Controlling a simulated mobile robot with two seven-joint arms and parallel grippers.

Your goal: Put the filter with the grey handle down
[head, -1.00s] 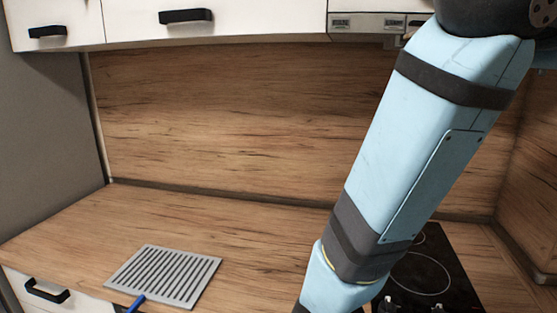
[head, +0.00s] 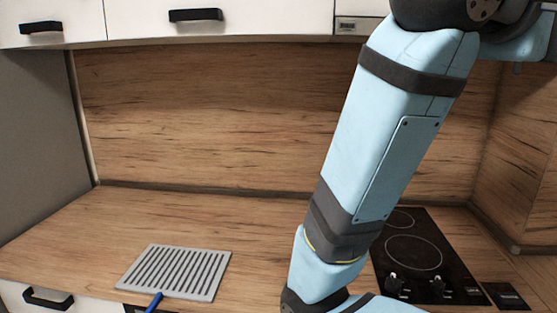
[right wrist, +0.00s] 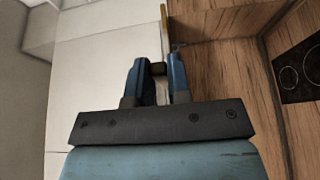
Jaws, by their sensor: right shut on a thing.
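In the right wrist view my right gripper (right wrist: 158,82) is shut on a small dark piece (right wrist: 158,69) between its blue fingers, apparently the handle of the filter with the grey handle. A thin yellowish strip (right wrist: 164,24) stands just beyond the fingertips, perhaps that filter seen edge-on; its face is not visible. My left gripper is not in view.
The wooden counter (head: 235,225) is clear behind and right of the slotted filter. A black cooktop (head: 425,270) lies at the right, partly behind my arm. White wall cabinets (head: 265,20) hang above, and a drawer (head: 15,292) is below left.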

